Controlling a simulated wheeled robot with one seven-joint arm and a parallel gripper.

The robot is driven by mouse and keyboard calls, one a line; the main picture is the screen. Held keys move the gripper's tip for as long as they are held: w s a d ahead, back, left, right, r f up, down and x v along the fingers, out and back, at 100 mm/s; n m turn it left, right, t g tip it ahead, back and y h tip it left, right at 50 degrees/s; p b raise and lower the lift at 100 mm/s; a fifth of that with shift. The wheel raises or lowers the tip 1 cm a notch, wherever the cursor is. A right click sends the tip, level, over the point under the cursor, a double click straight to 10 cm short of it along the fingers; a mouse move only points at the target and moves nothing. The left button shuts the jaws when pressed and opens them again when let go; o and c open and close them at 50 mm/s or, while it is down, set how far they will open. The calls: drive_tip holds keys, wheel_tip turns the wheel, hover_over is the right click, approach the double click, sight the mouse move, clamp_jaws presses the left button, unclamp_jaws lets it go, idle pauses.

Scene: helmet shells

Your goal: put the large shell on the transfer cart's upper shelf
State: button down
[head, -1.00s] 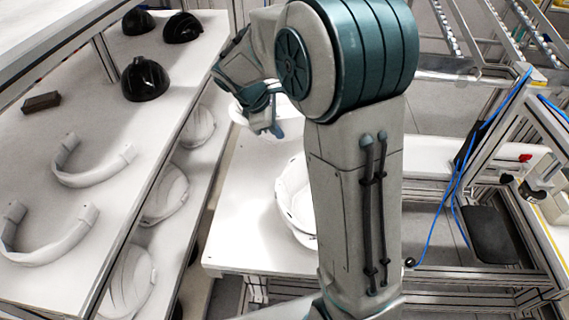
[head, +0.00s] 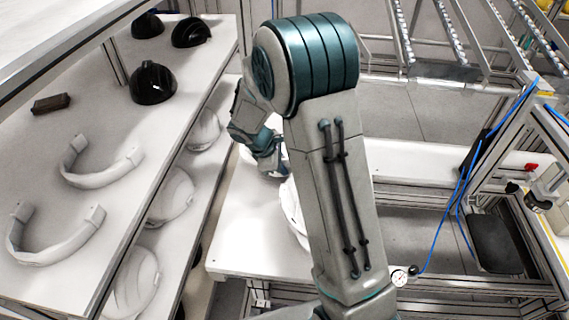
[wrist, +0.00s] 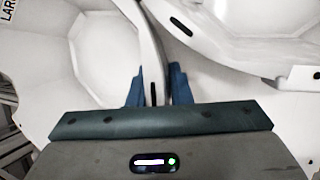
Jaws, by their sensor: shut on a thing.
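The large shell (wrist: 100,55) is a white bowl with a partly cut-off "LAR" label at the left of the wrist view. My gripper (wrist: 155,88) is shut on its rim, with one blue finger on each side. In the head view my gripper (head: 268,162) is over the white top (head: 245,245) of a low stand that looks like the cart. The held shell (head: 282,174) is mostly hidden there by my arm. Whether it touches the top, I cannot tell. A second white shell (wrist: 245,50) is close on the right, also partly visible in the head view (head: 291,212).
A shelf rack (head: 130,195) on the left holds black helmets (head: 152,83), white curved bands (head: 55,235) and a dark block (head: 51,103). White shells (head: 170,195) lie on its lower level. A metal frame with blue cables (head: 462,190) stands at the right.

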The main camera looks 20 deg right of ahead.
drive_tip(key=c, duration=1.7)
unclamp_jaws()
drive_tip(key=shift+f, duration=0.15)
drive_tip(key=shift+c, duration=0.2)
drive_tip(key=o, duration=0.4)
